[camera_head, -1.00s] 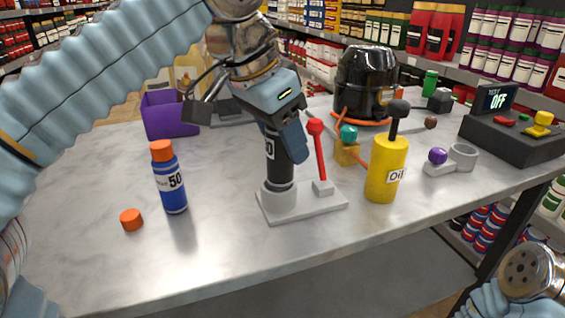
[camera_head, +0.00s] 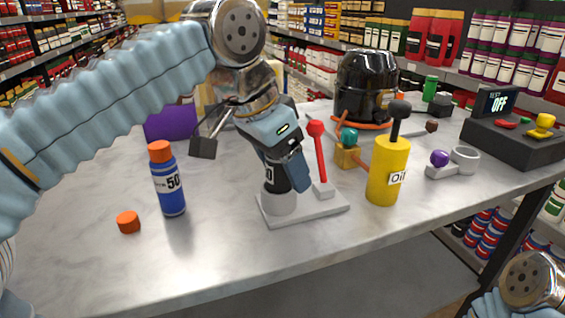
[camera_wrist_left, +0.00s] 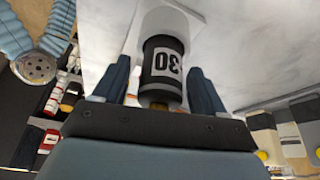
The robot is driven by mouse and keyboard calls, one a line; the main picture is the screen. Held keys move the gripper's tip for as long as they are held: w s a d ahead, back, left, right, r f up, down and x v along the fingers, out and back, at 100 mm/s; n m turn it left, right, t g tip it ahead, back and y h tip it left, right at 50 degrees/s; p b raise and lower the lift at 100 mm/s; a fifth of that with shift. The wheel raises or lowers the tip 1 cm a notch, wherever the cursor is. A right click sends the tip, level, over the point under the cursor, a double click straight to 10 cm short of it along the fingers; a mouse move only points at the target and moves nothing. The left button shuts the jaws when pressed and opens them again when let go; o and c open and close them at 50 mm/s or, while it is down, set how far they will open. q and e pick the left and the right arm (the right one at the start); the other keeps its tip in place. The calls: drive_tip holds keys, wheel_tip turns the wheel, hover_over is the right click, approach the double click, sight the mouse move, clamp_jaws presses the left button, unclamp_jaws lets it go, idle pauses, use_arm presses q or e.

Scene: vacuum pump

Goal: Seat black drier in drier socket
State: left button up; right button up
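The black drier (camera_head: 276,181), a dark cylinder with a white label, stands upright in the grey drier socket (camera_head: 280,204) on a light base plate. The wrist view shows the drier (camera_wrist_left: 163,68) with its "30" label upside down and the pale socket (camera_wrist_left: 168,22) beyond it. My left gripper (camera_head: 284,178) is lowered over the drier's upper part. In the wrist view its two fingers (camera_wrist_left: 163,85) stand on either side of the drier, with a visible gap on the left side. The drier's upper end is hidden by the gripper in the head view. My right gripper is out of view.
A red-knobbed lever (camera_head: 318,150) rises beside the socket, close to my fingers. A yellow oil bottle (camera_head: 385,172) stands to its right. A blue bottle (camera_head: 169,185) and an orange cap (camera_head: 128,222) are at left. The front table is clear.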

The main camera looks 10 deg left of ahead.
use_arm(q)
drive_tip(key=shift+r, duration=0.15)
drive_tip(key=p+v, duration=0.2)
drive_tip(key=v, duration=1)
drive_tip(key=shift+d, duration=0.1)
